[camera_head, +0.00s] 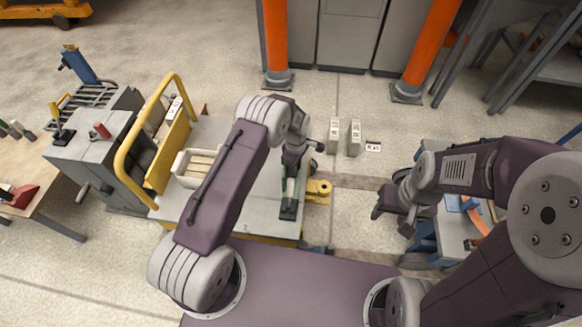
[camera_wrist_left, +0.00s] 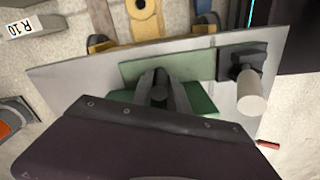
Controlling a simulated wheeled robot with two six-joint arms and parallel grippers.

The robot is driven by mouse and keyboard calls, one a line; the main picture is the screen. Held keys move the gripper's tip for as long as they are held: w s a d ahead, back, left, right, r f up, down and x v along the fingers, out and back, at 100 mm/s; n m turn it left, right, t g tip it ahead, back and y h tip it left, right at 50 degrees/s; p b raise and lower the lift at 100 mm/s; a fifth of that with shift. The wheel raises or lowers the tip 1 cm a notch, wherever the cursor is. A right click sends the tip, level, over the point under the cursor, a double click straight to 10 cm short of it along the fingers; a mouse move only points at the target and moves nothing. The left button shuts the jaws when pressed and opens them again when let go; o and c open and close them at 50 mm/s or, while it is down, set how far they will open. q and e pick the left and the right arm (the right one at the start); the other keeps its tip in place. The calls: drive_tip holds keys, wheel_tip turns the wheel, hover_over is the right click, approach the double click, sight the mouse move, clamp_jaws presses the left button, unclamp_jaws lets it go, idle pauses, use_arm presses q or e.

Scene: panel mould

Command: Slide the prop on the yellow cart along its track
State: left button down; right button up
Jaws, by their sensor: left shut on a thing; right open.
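The yellow cart (camera_head: 232,212) stands left of centre in the head view, with a grey top and a yellow push rail at its left end. A green strip (camera_wrist_left: 165,65) lies along the cart's right edge. A dark block with a pale cylinder (camera_wrist_left: 248,95) sits at the strip's near end. My left gripper (camera_head: 292,172) reaches down over the strip. Its fingers (camera_wrist_left: 161,90) are shut on a small dark part there, apparently the prop, mostly hidden by the fingers. My right gripper (camera_head: 389,216) is open and empty, right of the cart and apart from it.
A yellow hitch (camera_head: 319,190) sticks out from the cart's right side. Two small pale blocks (camera_head: 344,136) stand on the floor beyond. Orange posts (camera_head: 275,40) and grey cabinets (camera_head: 348,35) stand at the back. A bench (camera_head: 462,228) is at the right.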

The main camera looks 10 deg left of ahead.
use_arm(q)
drive_tip(key=c, duration=1.6)
unclamp_jaws()
drive_tip(key=shift+o, duration=0.2)
wheel_tip(320, 180, up, 9)
drive_tip(key=p, duration=0.3)
drive_tip(key=shift+f+p, duration=0.15)
drive_tip(key=shift+p, duration=0.15)
drive_tip(key=shift+r, duration=0.2)
